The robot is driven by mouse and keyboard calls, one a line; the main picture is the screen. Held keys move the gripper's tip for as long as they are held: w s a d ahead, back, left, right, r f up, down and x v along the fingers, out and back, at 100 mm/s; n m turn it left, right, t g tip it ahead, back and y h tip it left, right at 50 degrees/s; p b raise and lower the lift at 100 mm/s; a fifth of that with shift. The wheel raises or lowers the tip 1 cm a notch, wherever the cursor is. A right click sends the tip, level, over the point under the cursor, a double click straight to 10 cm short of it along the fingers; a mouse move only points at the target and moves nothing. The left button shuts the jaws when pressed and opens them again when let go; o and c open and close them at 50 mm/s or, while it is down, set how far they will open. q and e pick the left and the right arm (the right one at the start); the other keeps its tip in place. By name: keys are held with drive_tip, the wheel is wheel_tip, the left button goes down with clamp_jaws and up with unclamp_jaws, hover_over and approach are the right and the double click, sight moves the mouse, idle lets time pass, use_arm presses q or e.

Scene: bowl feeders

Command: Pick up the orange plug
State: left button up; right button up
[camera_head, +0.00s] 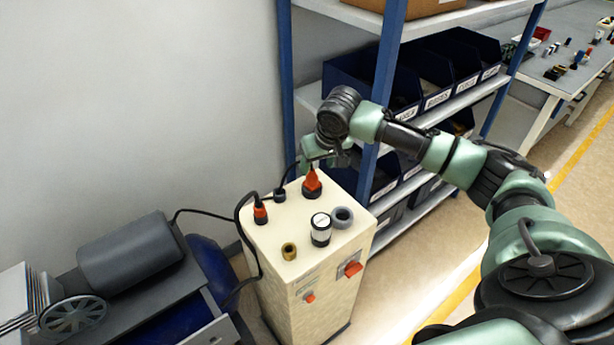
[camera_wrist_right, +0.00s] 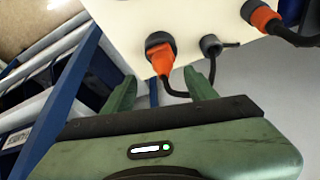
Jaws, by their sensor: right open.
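Two orange plugs with black cables stand in sockets on top of a cream cabinet (camera_head: 300,245). One orange plug (camera_head: 312,181) is at the cabinet's back edge; the other orange plug (camera_head: 260,213) is at its left edge. My right gripper (camera_head: 322,159) is just above and behind the back plug. In the right wrist view, my right gripper (camera_wrist_right: 158,76) is open and empty, and the nearer orange plug (camera_wrist_right: 161,56) shows just ahead of the gap between its fingertips. The other orange plug (camera_wrist_right: 263,15) shows at the upper right. My left gripper is not in view.
A black cable plug (camera_head: 280,195), a white-and-black knob (camera_head: 320,229), a grey ring (camera_head: 342,217) and a brass fitting (camera_head: 289,251) are on the cabinet top. A blue-posted shelf (camera_head: 384,90) with dark bins stands close behind my right arm. A grey motor (camera_head: 130,253) is at left.

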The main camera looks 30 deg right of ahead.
sight(314, 174)
drive_tip(key=x, duration=0.3)
drive_tip(key=shift+s+a+p, duration=0.1)
drive_tip(key=shift+a+p, duration=0.05)
drive_tip(key=shift+p, duration=0.2)
drive_tip(key=x, duration=0.2)
drive_tip(key=shift+w+f, duration=0.25)
drive_tip(key=shift+f, duration=0.05)
drive_tip(key=shift+w+f, duration=0.15)
drive_tip(key=shift+f, duration=0.25)
drive_tip(key=c, duration=1)
clamp_jaws()
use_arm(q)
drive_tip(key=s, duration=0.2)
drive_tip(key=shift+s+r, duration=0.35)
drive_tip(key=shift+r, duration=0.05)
